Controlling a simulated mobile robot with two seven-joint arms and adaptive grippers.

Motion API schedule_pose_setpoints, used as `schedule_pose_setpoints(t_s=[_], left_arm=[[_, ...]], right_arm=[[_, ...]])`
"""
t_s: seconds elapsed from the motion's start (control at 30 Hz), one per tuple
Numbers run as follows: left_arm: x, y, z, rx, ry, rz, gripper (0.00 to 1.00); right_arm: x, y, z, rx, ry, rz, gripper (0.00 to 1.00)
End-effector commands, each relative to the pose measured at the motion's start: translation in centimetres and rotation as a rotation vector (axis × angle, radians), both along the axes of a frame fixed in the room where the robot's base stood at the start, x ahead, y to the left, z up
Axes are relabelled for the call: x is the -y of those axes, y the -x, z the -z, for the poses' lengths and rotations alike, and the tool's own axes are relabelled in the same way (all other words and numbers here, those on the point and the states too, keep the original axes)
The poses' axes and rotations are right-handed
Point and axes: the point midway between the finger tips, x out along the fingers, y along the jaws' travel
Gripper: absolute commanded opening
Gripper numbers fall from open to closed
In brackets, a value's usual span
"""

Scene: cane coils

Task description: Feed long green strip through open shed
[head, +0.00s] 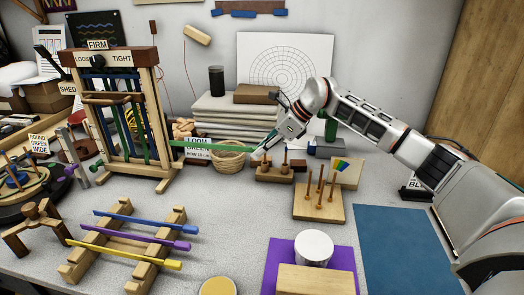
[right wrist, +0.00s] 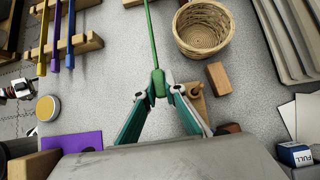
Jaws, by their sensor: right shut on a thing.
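The long green strip (head: 212,147) runs nearly level from the right side of the loom to my right gripper (head: 262,154). The upright wooden loom (head: 152,97) holds blue and green vertical strips and carries FIRM, LOOSE, TIGHT and SHED labels. I cannot tell how far the strip reaches between the loom's vertical strips. In the right wrist view, my right gripper (right wrist: 157,93) is shut on the strip's thicker green end, and the strip (right wrist: 149,35) runs out at the top edge.
A wooden rack (head: 113,222) with blue, purple and yellow rods lies in front of the loom. A peg board (head: 318,205) stands to the right. Grey table is clear in the middle.

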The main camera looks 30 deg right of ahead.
Motion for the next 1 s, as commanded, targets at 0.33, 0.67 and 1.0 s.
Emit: schedule_pose_setpoints(t_s=[0.33, 0.67, 1.0], left_arm=[[0.0, 0.0, 0.0, -0.002, -0.001, 0.0, 0.39], [0.0, 0.0, -0.2, -0.001, 0.0, 0.0, 0.39], [0.1, -0.1, -0.3, 0.002, 0.001, 0.0, 0.39]], right_arm=[[-1.4, -1.0, -0.1, 0.001, 0.0, -0.001, 0.0], [-2.5, -1.9, -0.1, 0.0, -0.001, -0.001, 0.0], [-3.1, -2.3, -0.1, 0.001, 0.0, 0.001, 0.0]])
